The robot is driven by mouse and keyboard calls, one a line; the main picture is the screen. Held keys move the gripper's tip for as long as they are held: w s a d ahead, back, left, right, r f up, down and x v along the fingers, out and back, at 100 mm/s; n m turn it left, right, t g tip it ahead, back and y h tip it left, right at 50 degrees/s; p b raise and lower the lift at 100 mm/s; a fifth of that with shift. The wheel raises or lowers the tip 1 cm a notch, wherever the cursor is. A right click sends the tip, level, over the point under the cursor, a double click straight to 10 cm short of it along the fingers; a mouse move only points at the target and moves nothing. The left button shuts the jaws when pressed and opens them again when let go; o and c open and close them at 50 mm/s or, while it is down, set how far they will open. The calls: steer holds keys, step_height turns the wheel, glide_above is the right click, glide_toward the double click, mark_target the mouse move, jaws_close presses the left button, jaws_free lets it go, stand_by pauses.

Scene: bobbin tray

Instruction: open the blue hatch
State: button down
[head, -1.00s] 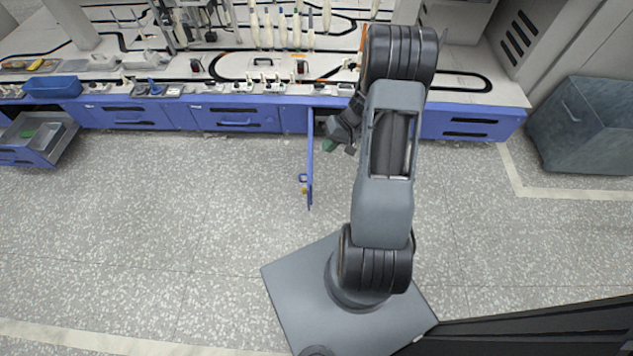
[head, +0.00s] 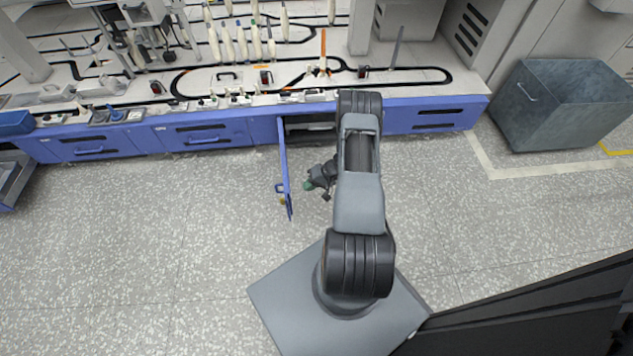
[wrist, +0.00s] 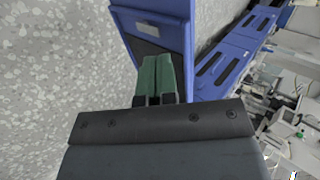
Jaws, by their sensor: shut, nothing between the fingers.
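The blue hatch (head: 284,165) stands swung out from the blue bench front, seen nearly edge-on in the head view, with a blue handle (head: 280,188) on its left face. The cabinet opening (head: 308,130) beside it shows dark. My gripper (head: 308,186) is just right of the hatch, on its inner side, with green fingertips. In the wrist view, the green fingers (wrist: 157,76) are together and point at the hatch's inner face (wrist: 150,28). I cannot tell whether they touch it. Nothing shows between them.
A white bench top (head: 220,80) with bobbins and black tracks runs above the blue front. Other blue drawers (head: 205,138) lie left of the opening. A grey bin (head: 560,105) stands at the right. The speckled floor (head: 150,250) is clear left of the hatch.

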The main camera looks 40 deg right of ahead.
steer(key=w+a+f+b, duration=0.1)
steer(key=w+a+f, duration=0.1)
steer(key=a, duration=0.3)
steer(key=shift+w+a, duration=0.3)
steer(key=shift+w, duration=0.05)
